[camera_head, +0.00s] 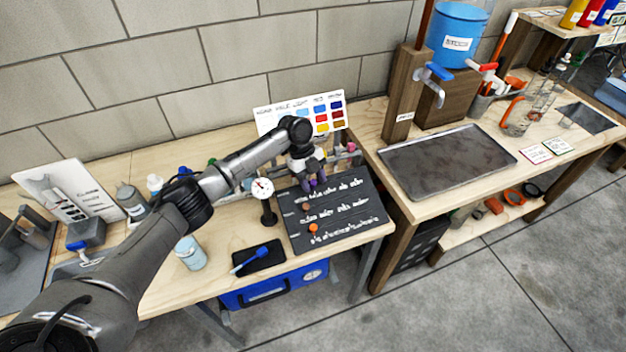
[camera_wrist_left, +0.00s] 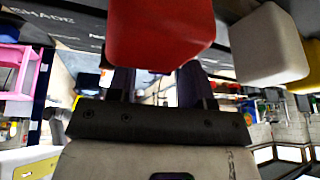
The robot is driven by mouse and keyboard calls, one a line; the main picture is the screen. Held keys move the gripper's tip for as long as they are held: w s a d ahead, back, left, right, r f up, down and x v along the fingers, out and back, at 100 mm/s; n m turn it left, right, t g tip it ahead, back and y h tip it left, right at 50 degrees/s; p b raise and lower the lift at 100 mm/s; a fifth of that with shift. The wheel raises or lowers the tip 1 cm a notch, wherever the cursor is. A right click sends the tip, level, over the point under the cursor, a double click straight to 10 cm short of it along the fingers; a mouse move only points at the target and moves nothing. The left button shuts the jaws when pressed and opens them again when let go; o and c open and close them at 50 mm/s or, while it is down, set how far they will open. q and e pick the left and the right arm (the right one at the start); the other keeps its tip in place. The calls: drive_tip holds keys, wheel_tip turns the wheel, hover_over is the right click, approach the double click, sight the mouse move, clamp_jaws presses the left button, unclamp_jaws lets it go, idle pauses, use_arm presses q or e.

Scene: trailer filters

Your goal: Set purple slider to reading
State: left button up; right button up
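The dark slider board (camera_head: 345,222) with rows of white marks lies on the left bench. Orange knobs sit at its left side, one of them the lower orange knob (camera_head: 313,229). My left gripper (camera_head: 312,184) is over the board's upper left part, pointing down. Purple shows at its fingertips; I cannot tell slider from finger there. In the left wrist view the two dark purplish fingers (camera_wrist_left: 155,85) stand apart with a gap between them. A red block (camera_wrist_left: 160,30) covers part of their tips, and a white block (camera_wrist_left: 265,45) is beside it. My right gripper is not in view.
A round dial gauge (camera_head: 262,188) stands just left of the board. A colour chart (camera_head: 300,112) stands behind it. A black pad (camera_head: 258,258) with a blue tool and a pale blue jar (camera_head: 190,253) lie left. A grey tray (camera_head: 447,160) is on the right bench.

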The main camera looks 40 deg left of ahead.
use_arm(q)
drive_tip(key=shift+a+r, duration=0.2)
drive_tip(key=shift+r, duration=0.25)
drive_tip(key=p+v, duration=0.1)
drive_tip(key=v, duration=1.2)
drive_tip(key=shift+p, duration=0.4)
drive_tip(key=shift+f, duration=0.1)
